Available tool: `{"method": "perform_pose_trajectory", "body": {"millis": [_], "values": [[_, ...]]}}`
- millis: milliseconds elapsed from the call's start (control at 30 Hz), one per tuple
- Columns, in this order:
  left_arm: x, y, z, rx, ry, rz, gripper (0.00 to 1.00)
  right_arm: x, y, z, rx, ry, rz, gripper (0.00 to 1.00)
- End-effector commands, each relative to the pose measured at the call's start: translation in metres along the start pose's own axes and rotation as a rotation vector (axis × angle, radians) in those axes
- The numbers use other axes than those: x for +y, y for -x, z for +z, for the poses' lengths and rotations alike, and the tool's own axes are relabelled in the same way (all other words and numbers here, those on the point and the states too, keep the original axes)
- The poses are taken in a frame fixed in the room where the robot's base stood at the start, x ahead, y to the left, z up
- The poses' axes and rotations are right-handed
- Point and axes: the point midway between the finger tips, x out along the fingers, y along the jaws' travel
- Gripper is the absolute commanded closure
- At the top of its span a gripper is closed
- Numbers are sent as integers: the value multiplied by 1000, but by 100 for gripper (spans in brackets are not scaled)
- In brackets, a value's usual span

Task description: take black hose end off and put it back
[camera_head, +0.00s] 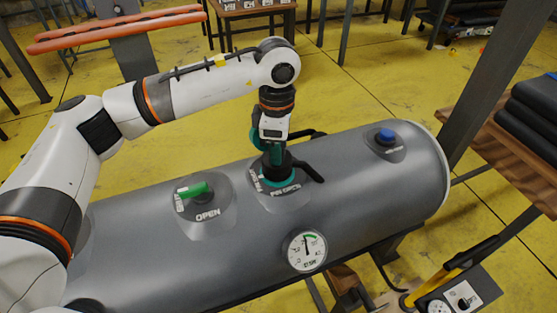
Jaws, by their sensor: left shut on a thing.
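My left arm reaches in from the left, and its gripper (274,150) points down over the grey inflatable tube (370,190). It is shut on the black hose end (306,170), which sits at a round fitting with a teal ring (258,182) and a dark patch on the tube's top. Part of the hose end is hidden by the gripper. I cannot tell whether it is fully seated in the fitting. A black piece sticks out to the right of the gripper. My right gripper is not in view.
On the tube are a green lever (195,190) by "OPEN" lettering, a round pressure gauge (306,250) on the front and a blue cap (386,135) on the right. A yellow-handled pump (440,285) stands lower right. A wooden bench (480,130) with dark stacked pads is at right.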

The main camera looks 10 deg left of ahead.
Motion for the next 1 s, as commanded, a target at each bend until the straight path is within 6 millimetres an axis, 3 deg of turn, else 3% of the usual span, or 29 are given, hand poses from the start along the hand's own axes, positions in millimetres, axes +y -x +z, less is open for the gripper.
{"method": "perform_pose_trajectory", "body": {"millis": [1000], "values": [[0,11,0,1,-1,-1,95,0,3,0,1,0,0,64]]}}
